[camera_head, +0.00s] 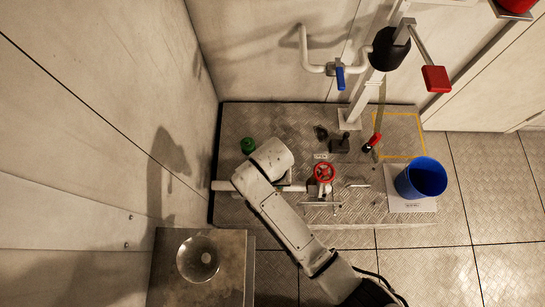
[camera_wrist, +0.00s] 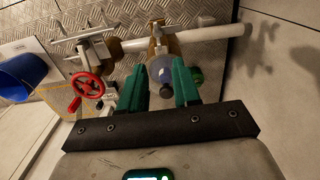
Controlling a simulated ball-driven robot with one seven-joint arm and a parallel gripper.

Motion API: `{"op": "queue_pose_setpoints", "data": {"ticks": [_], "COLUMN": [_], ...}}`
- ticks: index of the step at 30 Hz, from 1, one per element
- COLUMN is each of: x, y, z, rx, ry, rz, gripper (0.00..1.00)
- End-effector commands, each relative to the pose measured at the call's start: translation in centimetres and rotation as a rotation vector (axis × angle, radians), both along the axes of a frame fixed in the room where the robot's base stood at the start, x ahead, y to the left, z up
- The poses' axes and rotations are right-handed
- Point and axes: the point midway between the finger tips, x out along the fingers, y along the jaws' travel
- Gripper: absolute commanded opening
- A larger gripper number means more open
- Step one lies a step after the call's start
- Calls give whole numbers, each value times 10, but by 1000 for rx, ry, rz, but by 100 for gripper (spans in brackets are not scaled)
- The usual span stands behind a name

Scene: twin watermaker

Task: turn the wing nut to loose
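In the wrist view my gripper (camera_wrist: 159,68) has two teal fingers spread apart, with nothing clamped between them. Beyond the gap is a round, pale metal fitting (camera_wrist: 160,67) on the white pipe (camera_wrist: 214,34), with a brass-coloured part above it. I cannot make out a wing nut's wings clearly; the fingers partly cover the fitting's surroundings. In the head view my arm covers the gripper and this part of the pipe.
A red handwheel valve (camera_head: 324,173) stands beside my arm on the metal platform (camera_head: 285,120). A blue bucket (camera_head: 420,178) is at the platform's right. A steel basin (camera_head: 198,259) sits at lower left, near the wall.

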Motion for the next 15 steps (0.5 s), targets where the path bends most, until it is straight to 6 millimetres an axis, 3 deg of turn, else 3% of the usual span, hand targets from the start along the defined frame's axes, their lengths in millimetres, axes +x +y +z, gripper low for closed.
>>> {"op": "queue_pose_setpoints", "data": {"ticks": [6, 15], "x": [0, 0], "y": [0, 0], "z": [26, 31], "rx": [1, 0], "ry": [-1, 0], "rz": [0, 0], "gripper": [32, 32]}}
